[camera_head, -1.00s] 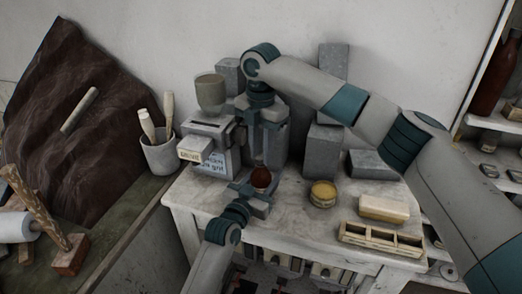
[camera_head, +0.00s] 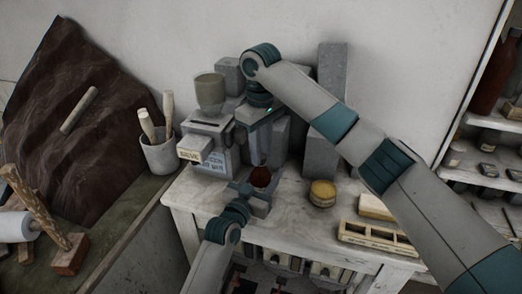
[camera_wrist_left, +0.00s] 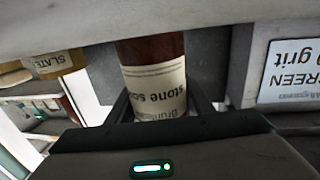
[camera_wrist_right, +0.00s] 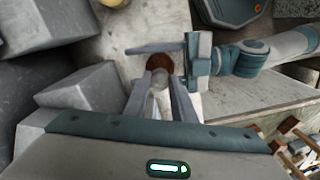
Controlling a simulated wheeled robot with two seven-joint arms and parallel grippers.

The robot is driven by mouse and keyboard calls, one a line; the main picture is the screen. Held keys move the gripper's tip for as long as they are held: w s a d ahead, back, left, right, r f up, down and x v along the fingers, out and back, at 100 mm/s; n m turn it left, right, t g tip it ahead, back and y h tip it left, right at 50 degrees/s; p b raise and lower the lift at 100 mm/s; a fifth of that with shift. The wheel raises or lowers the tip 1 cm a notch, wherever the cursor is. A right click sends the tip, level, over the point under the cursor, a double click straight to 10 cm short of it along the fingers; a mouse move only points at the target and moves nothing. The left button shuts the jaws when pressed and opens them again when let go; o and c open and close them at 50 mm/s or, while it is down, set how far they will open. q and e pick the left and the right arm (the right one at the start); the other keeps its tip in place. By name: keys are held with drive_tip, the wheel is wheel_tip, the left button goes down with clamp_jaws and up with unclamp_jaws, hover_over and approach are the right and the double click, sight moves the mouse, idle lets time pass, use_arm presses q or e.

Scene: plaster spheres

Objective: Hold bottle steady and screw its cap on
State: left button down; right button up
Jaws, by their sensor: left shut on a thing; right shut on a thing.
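The brown bottle (camera_head: 260,177) stands upright at the front of the white table. Its pale label (camera_wrist_left: 155,88) shows in the left wrist view. My left gripper (camera_head: 256,189) is shut around the bottle from the front, with a finger on each side of it in the left wrist view (camera_wrist_left: 160,108). My right gripper (camera_head: 263,155) points down over the bottle. In the right wrist view its fingers (camera_wrist_right: 163,88) are shut on a small pale piece, seemingly the cap (camera_wrist_right: 161,101), in line with the bottle (camera_wrist_right: 159,64). Whether cap and bottle touch is not clear.
A labelled grey box (camera_head: 208,150) stands close to the left of the bottle, with grey blocks (camera_head: 330,125) behind. A yellow-lidded jar (camera_head: 322,193) and a wooden tray (camera_head: 378,238) are to the right. A cup of tools (camera_head: 158,152) is at the left.

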use_arm(q)
drive_tip(key=shift+f, duration=0.1)
use_arm(e)
drive_tip(key=m, duration=0.7)
drive_tip(key=shift+m, duration=0.3)
drive_tip(key=m, duration=0.4)
drive_tip(key=shift+a+m, duration=0.1)
drive_tip(key=shift+m, duration=0.2)
drive_tip(key=m, duration=1)
drive_tip(key=shift+w, duration=0.1)
drive_tip(key=m, duration=0.7)
drive_tip(key=o, duration=1.1)
